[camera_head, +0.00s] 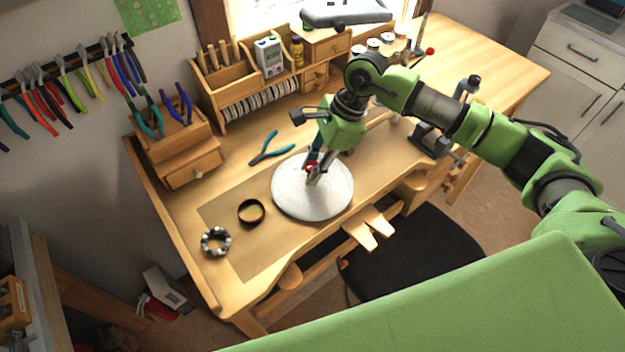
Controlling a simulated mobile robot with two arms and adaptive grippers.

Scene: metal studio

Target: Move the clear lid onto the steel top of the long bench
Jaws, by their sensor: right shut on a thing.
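A round, pale, clear-looking lid (312,202) is at the front middle of the wooden workbench. My right gripper (314,174) reaches down from above and is shut on the lid near its centre, where a small red part shows. I cannot tell whether the lid rests on the wood or is just above it. My left gripper is not in view.
The wooden workbench (225,270) holds teal pliers (271,149), a dark ring (251,201), a beaded bracelet (215,230) and a small drawer box (193,165). An organiser (228,80) stands behind. A black stool (425,250) is in front. A small vise (430,138) is to the right.

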